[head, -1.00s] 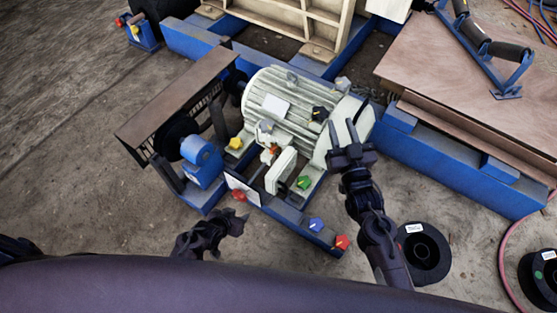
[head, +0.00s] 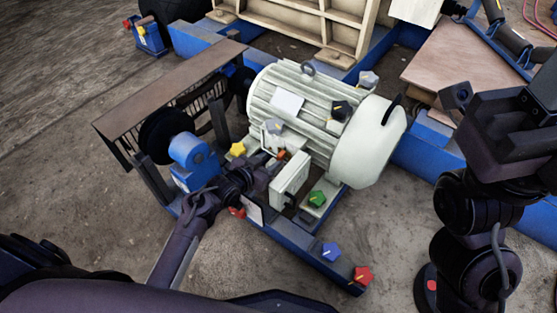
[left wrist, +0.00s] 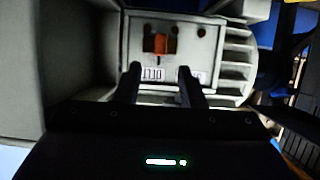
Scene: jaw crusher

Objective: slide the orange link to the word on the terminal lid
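The orange link (left wrist: 160,43) sits in the slotted face of the grey terminal lid (left wrist: 212,58) in the left wrist view. Two pale word labels (left wrist: 152,73) lie on the lid near the fingertips; I cannot read them surely. My left gripper (left wrist: 159,78) is open, its two fingers apart just short of the link, with nothing between them. In the head view, my left gripper (head: 264,172) is at the motor's terminal box (head: 291,179), and a bit of orange (head: 282,155) shows beside it. My right gripper (head: 500,100) is at the right; its fingers are unclear.
The pale motor (head: 320,105) stands on a blue frame (head: 310,258). A belt guard (head: 165,92) stands left.

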